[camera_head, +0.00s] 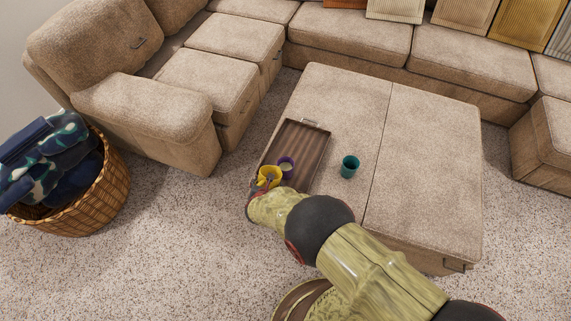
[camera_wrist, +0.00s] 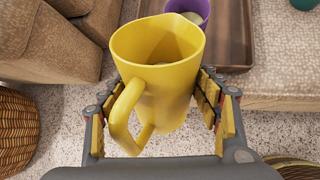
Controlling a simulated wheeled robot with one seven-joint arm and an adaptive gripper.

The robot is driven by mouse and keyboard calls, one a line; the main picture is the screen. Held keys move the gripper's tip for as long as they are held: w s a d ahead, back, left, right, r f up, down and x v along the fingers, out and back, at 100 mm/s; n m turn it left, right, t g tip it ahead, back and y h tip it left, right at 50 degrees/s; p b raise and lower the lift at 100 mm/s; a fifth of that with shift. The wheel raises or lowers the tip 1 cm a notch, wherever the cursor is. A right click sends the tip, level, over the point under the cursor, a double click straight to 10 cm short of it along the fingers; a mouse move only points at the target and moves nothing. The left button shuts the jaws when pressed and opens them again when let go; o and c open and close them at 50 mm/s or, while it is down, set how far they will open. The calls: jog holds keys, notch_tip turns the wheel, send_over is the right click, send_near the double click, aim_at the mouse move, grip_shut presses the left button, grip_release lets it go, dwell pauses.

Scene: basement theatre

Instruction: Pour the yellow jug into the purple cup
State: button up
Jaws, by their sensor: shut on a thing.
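The yellow jug (camera_wrist: 160,85) is held between the fingers of my gripper (camera_wrist: 165,105) in the wrist view. The jug looks close to upright, with its handle toward the camera at lower left. In the head view the jug (camera_head: 268,177) is at the near left end of the tray, beside the purple cup. The purple cup (camera_head: 287,164) stands on the tray, with something pale inside it. In the wrist view the cup (camera_wrist: 199,12) shows just beyond the jug's rim and is partly cut off. My gripper (camera_head: 263,188) is mostly hidden by my arm in the head view.
A brown wooden tray (camera_head: 310,150) lies on the large beige ottoman (camera_head: 340,95). A teal cup (camera_head: 349,166) stands on the ottoman right of the tray. A wicker basket (camera_head: 95,200) of cloths stands at left. Sofas surround the back. The ottoman's right half is clear.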

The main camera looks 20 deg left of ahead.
jog(key=shift+s+a+t, duration=0.25)
jog(key=shift+s+t, duration=0.2)
jog(key=shift+t, duration=0.15)
jog(key=shift+s+a+r+n+t+h, duration=0.1)
jog(key=shift+s+r+n+t+h, duration=0.15)
jog(key=shift+t, duration=0.35)
jog(key=shift+s+a+r+n+t+h, duration=0.1)
jog(key=shift+s+r+n+t, duration=0.1)
jog(key=shift+s+t, duration=0.3)
jog(key=shift+a+f+t, duration=0.1)
jog(key=shift+f+t, duration=0.15)
jog(key=shift+t, duration=0.45)
jog(key=shift+s, duration=0.15)
jog(key=shift+f, duration=0.1)
